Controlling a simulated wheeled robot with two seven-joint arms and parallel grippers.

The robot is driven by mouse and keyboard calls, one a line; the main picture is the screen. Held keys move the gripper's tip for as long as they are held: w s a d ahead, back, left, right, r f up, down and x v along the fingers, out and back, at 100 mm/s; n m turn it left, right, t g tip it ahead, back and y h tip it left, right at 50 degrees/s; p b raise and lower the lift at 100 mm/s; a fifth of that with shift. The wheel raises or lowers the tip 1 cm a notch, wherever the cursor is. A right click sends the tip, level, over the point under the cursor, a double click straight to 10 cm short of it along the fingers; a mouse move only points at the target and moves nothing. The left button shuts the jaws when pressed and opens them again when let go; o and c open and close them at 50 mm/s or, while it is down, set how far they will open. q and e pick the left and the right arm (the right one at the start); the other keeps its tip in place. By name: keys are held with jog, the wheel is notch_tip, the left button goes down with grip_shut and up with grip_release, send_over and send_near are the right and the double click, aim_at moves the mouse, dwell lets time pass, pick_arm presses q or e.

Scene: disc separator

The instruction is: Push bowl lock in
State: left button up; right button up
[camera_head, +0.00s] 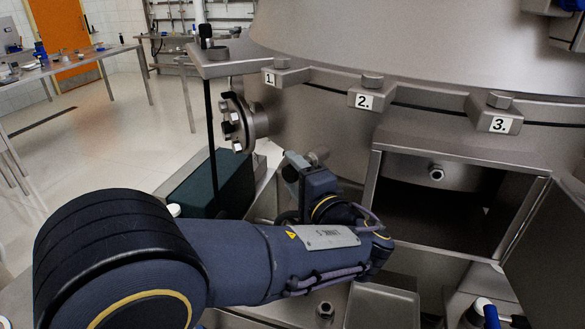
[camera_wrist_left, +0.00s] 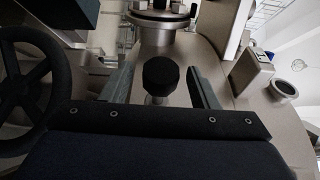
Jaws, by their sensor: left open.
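A round black knob (camera_wrist_left: 161,74) on a metal stem, which looks to be the bowl lock, shows in the left wrist view. It lies between the two fingers of my left gripper (camera_wrist_left: 160,88), with a gap on either side. In the head view my left gripper (camera_head: 294,168) is close to the side of the large steel separator (camera_head: 390,45). A small grey knob end (camera_head: 318,155) shows just beside its fingers there. The gripper is open and holds nothing. Whether anything touches the knob's face cannot be told. My right gripper is out of view.
A bolted flange (camera_head: 238,122) sticks out left of the gripper. An open steel box (camera_head: 458,153) with a bolt inside stands to the right, its door at the edge. A black handwheel (camera_wrist_left: 30,88) is at the left of the wrist view. Bolted brackets line the separator's rim.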

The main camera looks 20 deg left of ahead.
pick_arm(q)
jog(key=shift+w+a, duration=0.45)
grip_shut()
jog(key=w, duration=0.1)
jog(key=w+d+b, duration=0.1)
jog(key=w, duration=0.1)
jog(key=shift+d, duration=0.2)
jog(key=shift+s, duration=0.1)
grip_release()
jog(key=shift+b+v, duration=0.65)
jog(key=shift+v, duration=3.2)
